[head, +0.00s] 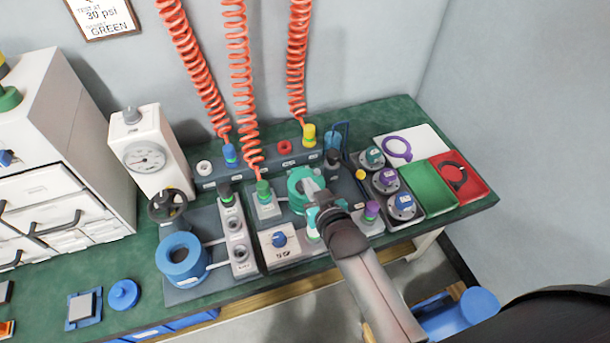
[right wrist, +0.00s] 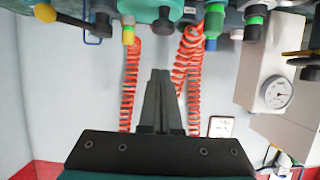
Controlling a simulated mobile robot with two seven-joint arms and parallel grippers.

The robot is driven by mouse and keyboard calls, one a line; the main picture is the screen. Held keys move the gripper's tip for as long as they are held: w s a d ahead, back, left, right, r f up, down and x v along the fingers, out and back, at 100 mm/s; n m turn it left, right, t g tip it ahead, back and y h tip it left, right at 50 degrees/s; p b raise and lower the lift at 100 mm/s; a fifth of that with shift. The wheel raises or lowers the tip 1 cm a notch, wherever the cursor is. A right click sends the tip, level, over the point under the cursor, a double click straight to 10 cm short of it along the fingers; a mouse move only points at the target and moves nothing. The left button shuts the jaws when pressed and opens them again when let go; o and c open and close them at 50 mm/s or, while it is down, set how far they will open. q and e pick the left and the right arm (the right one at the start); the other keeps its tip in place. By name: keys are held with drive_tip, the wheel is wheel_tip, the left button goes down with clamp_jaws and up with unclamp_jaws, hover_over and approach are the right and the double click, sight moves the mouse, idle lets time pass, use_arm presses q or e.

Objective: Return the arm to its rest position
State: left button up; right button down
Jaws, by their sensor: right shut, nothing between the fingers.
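My right arm (head: 375,285) reaches in from the lower right in the head view. My right gripper (head: 309,186) is shut and empty, over the teal ring-shaped part (head: 296,178) on the bench fixture. The arm hides part of the fixture behind it, and I cannot tell whether the fingers touch the teal part. In the right wrist view the two dark fingers (right wrist: 158,75) lie together with nothing between them. My left gripper is not in view.
The green bench (head: 455,212) is crowded. Red coiled hoses (head: 240,75) hang behind the fixture. A white gauge box (head: 145,155) and a blue ring (head: 182,262) stand left. Green (head: 427,190) and red (head: 475,187) trays lie right.

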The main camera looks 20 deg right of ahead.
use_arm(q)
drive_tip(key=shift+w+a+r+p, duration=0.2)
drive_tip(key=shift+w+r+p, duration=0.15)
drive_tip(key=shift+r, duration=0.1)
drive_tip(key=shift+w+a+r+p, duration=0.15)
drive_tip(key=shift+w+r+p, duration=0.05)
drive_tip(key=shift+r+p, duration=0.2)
use_arm(e)
drive_tip(key=v, duration=0.6)
drive_tip(key=shift+s, duration=0.4)
drive_tip(key=shift+f, duration=0.1)
drive_tip(key=s+d+r+n+g, duration=0.1)
drive_tip(key=s+r+g, duration=0.1)
drive_tip(key=s+g, duration=0.45)
drive_tip(key=s+r+n+g, duration=0.15)
drive_tip(key=s+g, duration=0.25)
drive_tip(key=s, duration=0.6)
wheel_tip(320, 180, down, 21)
drive_tip(key=s, duration=0.2)
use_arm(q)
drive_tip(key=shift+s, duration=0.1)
use_arm(e)
drive_tip(key=s+d+f+g, duration=0.2)
drive_tip(key=s+f, duration=1.2)
drive_tip(key=s, duration=0.1)
drive_tip(key=shift+s+d, duration=0.4)
